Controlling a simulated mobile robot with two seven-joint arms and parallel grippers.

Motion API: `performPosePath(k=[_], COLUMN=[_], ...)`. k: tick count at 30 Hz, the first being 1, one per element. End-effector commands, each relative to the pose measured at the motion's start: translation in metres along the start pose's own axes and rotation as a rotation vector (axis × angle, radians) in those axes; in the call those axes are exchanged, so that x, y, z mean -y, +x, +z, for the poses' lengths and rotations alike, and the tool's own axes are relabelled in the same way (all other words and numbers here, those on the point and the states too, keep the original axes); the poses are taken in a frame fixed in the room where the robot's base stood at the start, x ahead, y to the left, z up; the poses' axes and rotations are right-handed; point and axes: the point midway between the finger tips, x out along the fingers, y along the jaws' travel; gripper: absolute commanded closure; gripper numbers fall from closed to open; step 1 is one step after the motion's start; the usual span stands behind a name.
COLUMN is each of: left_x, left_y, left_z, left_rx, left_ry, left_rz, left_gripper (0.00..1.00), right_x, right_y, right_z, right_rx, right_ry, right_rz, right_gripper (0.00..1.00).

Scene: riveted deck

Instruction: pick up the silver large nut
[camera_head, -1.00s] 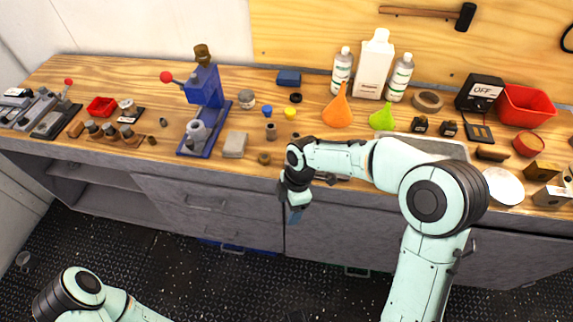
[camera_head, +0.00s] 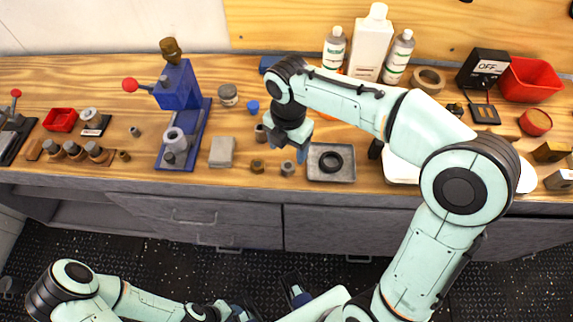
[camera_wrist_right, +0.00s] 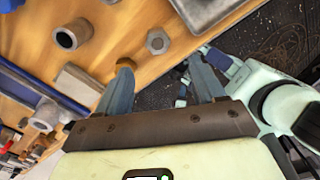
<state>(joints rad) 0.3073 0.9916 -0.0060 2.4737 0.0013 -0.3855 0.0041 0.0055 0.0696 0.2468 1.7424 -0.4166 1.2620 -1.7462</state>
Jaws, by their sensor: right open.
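The silver large nut (camera_head: 288,169) lies on the wooden bench near its front edge, left of a metal tray. In the right wrist view the grey hex nut (camera_wrist_right: 158,41) lies flat, its hole facing up, just beyond the gap between the fingers. My right gripper (camera_head: 287,152) is open and empty, hanging above the bench close to the nut. In the right wrist view its two blue-grey fingers (camera_wrist_right: 160,68) are spread apart. My left arm is low at the bottom of the head view; its gripper (camera_head: 238,313) is partly cut off and its jaws are unclear.
A brass nut (camera_head: 257,166) lies just left of the silver one. A grey block (camera_head: 222,152) and blue press (camera_head: 182,90) stand farther left. The metal tray (camera_head: 345,176) holding a black ring is at the right. A grey bushing (camera_wrist_right: 72,37) stands behind.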

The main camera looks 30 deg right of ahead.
Motion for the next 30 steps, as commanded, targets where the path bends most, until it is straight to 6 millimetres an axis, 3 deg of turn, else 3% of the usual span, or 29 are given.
performPosePath(k=[3,11,18,28,29,30], left_x=[0.002,0.003,0.005,0.005,0.005,0.005], left_y=[0.004,0.007,0.013,0.013,0.013,0.013], left_z=[0.0,0.0,0.0,0.0,0.0,0.0], left_rx=[0.002,0.002,0.004,0.004,0.004,0.004], left_ry=[-0.001,-0.001,-0.001,-0.001,-0.001,-0.001], left_rz=[-0.001,-0.001,-0.001,-0.001,-0.001,-0.001], left_gripper=[0.57,0.57,0.57,0.57,0.57,0.57], right_x=[0.0,0.0,-0.001,-0.002,-0.002,-0.002], right_y=[0.021,0.041,0.077,0.085,0.085,0.084], right_z=[0.0,0.001,0.002,0.002,0.002,0.002], right_rx=[-0.001,-0.001,-0.002,0.0,0.0,0.0], right_ry=[0.0,0.001,0.002,0.001,0.001,0.001], right_rz=[-0.002,-0.002,-0.003,0.001,0.001,0.001], right_gripper=[0.31,0.31,0.31,0.31,0.38,0.51])
